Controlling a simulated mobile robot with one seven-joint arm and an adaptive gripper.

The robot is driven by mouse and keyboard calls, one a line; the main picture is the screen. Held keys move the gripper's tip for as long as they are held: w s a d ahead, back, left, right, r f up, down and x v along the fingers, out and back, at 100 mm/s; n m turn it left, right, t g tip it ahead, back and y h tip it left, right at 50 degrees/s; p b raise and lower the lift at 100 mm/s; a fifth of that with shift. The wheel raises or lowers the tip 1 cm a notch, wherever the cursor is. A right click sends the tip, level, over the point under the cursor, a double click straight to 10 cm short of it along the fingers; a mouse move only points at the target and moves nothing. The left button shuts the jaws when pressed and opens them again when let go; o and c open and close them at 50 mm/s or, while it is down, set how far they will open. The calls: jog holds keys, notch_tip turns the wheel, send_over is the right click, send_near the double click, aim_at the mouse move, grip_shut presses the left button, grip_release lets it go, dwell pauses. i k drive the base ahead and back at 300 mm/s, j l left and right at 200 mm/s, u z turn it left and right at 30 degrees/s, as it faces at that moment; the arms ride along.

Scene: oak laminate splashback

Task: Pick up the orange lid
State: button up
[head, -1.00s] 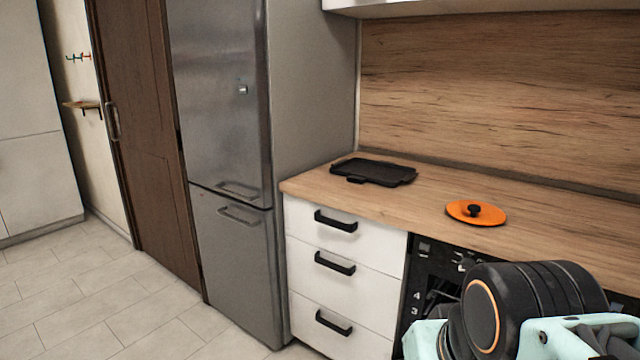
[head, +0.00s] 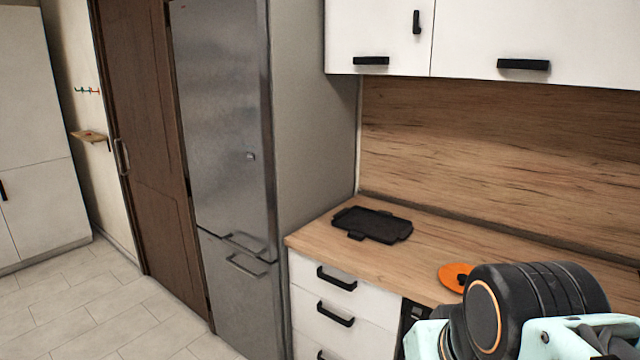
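The orange lid (head: 452,273) lies flat on the wooden counter, towards its front edge. It is round with a dark knob. My own arm covers its right part in the head view. Only black and mint-green links of my arm show at the lower right. My gripper is out of the picture, so its place relative to the lid cannot be seen.
A black tray (head: 372,225) lies on the counter (head: 330,240) left of the lid, near the fridge (head: 222,130). White drawers (head: 320,290) with black handles are below. White wall cupboards (head: 480,40) hang above. The tiled floor (head: 90,310) at left is clear.

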aim_at(454, 276)
jog(key=z, duration=0.7)
